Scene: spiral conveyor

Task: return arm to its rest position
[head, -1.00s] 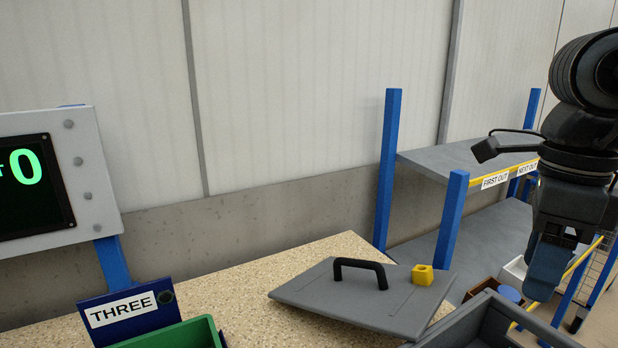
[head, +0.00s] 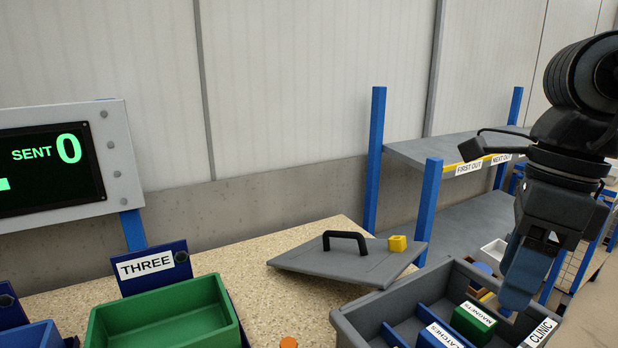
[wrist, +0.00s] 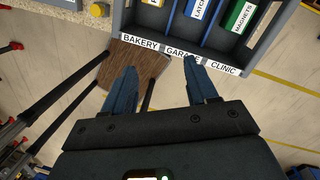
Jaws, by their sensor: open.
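My gripper (head: 528,270) hangs at the right of the head view, fingers pointing down, at the right side of the grey divided tote. In the wrist view my gripper (wrist: 160,85) shows its two blue fingers spread apart with nothing between them. The fingertips lie just short of the tote edge labelled BAKERY, GARAGE and CLINIC, in front of a brown wooden board (wrist: 133,65).
The grey tote (head: 372,330) holds boxes, including a green MAGNETS box (head: 473,323). A green bin (head: 165,318) stands left. A shelf rack (head: 377,150) stands behind.

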